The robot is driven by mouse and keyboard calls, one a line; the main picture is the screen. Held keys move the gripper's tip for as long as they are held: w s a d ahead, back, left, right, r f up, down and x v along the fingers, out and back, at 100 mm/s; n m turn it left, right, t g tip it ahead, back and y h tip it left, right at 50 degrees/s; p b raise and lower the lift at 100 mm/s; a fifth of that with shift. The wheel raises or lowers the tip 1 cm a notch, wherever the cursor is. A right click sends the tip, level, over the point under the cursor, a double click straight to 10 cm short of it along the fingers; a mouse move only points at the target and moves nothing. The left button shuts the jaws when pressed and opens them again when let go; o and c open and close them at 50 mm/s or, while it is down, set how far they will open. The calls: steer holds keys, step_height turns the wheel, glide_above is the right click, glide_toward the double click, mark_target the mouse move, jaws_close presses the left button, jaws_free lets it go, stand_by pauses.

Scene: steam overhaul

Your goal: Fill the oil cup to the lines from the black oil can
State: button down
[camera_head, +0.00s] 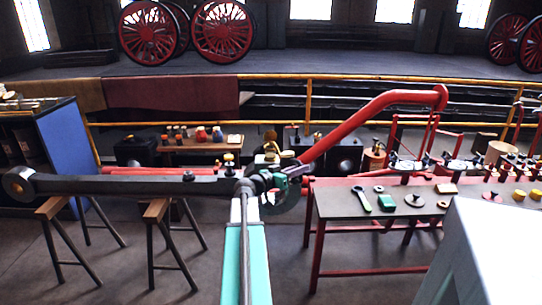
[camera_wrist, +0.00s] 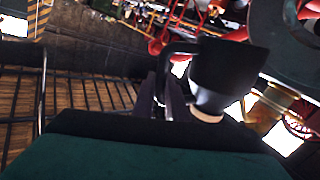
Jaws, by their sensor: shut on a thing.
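A long dark rod (camera_head: 130,185) lies across wooden trestles. A small brass fitting with a yellow top (camera_head: 228,158) stands upright on it, and another brass piece (camera_head: 271,149) shows at its right end, close to my gripper. I cannot tell which is the oil cup, and no fill lines or oil level can be made out. My gripper (camera_head: 281,176) is at the rod's right end. In the wrist view it is shut on the black oil can (camera_wrist: 228,66) by its handle (camera_wrist: 181,48). The can looks tilted in that view; its spout is not clear.
A red-framed bench (camera_head: 335,204) with tools and small parts stands to the right. A large red pipe (camera_head: 370,108) rises behind my gripper. A pale block (camera_head: 490,250) fills the lower right corner. The trestles (camera_head: 160,212) stand on open floor at the left.

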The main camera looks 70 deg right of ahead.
mark_target(300, 163)
steer(key=shift+r, duration=0.2)
steer(key=shift+r+p, duration=0.35)
steer(key=shift+r, duration=0.15)
steer(key=shift+r+n, duration=0.25)
steer(key=shift+n, duration=0.05)
stand_by(0.3)
steer(key=shift+r+p, duration=0.35)
steer(key=shift+r, duration=0.05)
steer(key=shift+r+n, duration=0.1)
steer(key=shift+n, duration=0.2)
steer(key=shift+w+r+p, duration=0.1)
steer(key=shift+r+p, duration=0.25)
steer(key=shift+r, duration=0.25)
steer(key=shift+d+r+n, duration=0.1)
steer(key=shift+r+n, duration=0.05)
steer(key=shift+n, duration=0.15)
steer(key=shift+r+y+p, duration=0.3)
steer(key=shift+r+p, duration=0.1)
steer(key=shift+w+r, duration=0.1)
steer(key=shift+r, duration=0.15)
stand_by(0.5)
